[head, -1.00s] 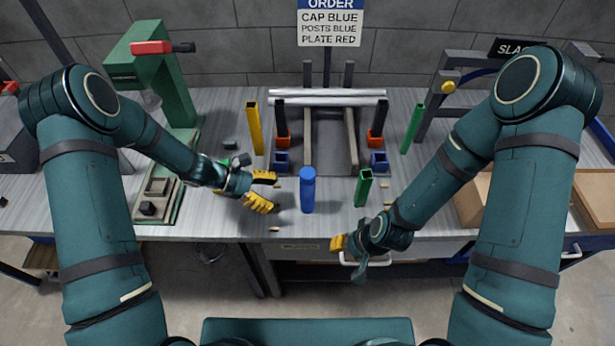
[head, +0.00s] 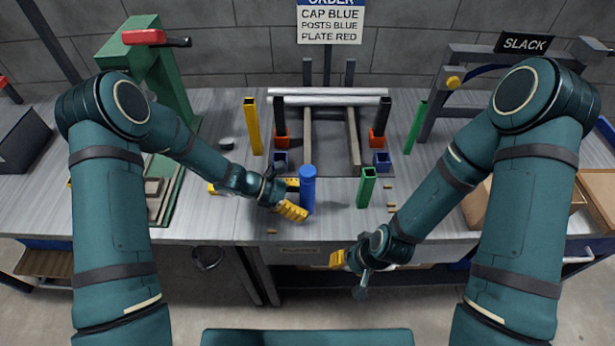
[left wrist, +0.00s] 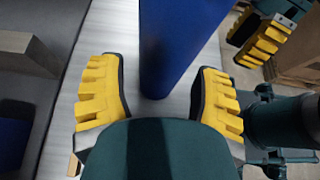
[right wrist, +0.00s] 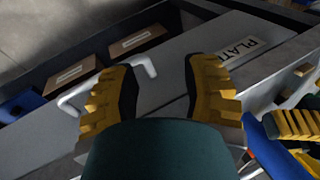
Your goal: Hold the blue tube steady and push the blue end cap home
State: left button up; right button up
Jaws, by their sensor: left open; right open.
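The blue tube (head: 308,200) stands upright near the bench's front edge. A slightly wider blue section, the end cap (head: 308,172), sits on its top; how deep it is seated I cannot tell. My left gripper (head: 297,198) is open at the tube's left side. In the left wrist view the tube (left wrist: 175,50) stands between and just beyond the spread yellow fingers, with gaps on both sides. My right gripper (head: 338,260) is open and empty, low at the bench's front edge. The right wrist view shows its fingers (right wrist: 160,85) over the drawer fronts.
A green square post (head: 366,188) stands right of the tube. A green press (head: 160,75) is at left, a cardboard box (head: 478,205) at right. Small tan pieces lie on the bench.

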pick_arm(q)
jog(key=shift+d+f, duration=0.1)
jog(key=shift+d, duration=0.1)
jog(key=c, duration=0.7)
jog(key=shift+c, duration=0.2)
dwell(0.5)
